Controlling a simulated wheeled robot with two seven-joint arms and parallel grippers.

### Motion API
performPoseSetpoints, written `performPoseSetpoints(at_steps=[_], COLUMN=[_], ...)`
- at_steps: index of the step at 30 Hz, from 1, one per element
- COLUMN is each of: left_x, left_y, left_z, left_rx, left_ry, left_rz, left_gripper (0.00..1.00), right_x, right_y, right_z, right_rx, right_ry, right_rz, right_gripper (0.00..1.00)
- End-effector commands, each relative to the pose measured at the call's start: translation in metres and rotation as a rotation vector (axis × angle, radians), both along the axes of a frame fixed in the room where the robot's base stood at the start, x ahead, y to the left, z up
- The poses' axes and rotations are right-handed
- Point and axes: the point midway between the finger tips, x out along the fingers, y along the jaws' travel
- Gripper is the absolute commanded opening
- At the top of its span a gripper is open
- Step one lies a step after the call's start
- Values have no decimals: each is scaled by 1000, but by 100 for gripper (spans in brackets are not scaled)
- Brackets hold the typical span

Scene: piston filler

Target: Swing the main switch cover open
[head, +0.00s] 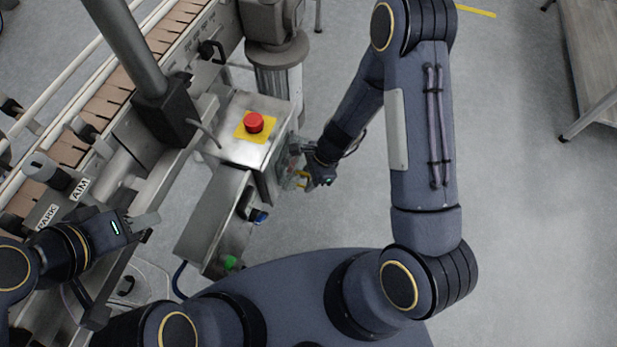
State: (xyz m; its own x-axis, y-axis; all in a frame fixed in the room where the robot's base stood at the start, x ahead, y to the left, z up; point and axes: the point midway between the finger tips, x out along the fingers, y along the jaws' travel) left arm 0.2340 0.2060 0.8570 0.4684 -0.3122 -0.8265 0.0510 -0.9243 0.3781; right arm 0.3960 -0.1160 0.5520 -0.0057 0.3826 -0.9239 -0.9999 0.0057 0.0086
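The steel control box (238,160) carries a red emergency stop button (254,123) on a yellow plate on its top. On its right side face, seen at a steep angle, is a small yellowish part (301,181). I cannot tell whether this is the main switch cover or part of the switch. My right gripper (303,177) is right at that face, beside the yellowish part. Its fingers are too small and hidden to tell open from shut, or contact. My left gripper (146,224) is at the lower left, by the conveyor edge, away from the box; its finger gap is unclear.
A conveyor (98,105) with brown slats runs diagonally along the left. A lower steel box (213,215) with a green knob (230,262) and a blue-ended part (259,217) stands before the control box. A grey table (590,60) is at the upper right. Floor right of my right arm is clear.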

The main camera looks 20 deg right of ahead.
Motion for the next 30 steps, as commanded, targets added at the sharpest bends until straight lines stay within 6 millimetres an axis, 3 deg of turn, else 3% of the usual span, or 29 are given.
performPoseSetpoints(at_steps=[1, 7, 21, 30], left_x=[0, 0, 0, 0], left_y=[0, 0, 0, 0], left_z=[0, 0, 2, 11], left_rx=[0, 0, 0, 0], left_ry=[0, 0, 0, 0], left_rz=[0, 0, 0, 0], left_gripper=[36, 36, 36, 36], right_x=[0, 0, 0, 0], right_y=[0, 0, -3, -30], right_z=[0, 0, 1, 2], right_rx=[0, 0, 0, 0], right_ry=[0, 0, 1, 1], right_rz=[0, 0, 22, 160], right_gripper=[24, 0, 0, 0])
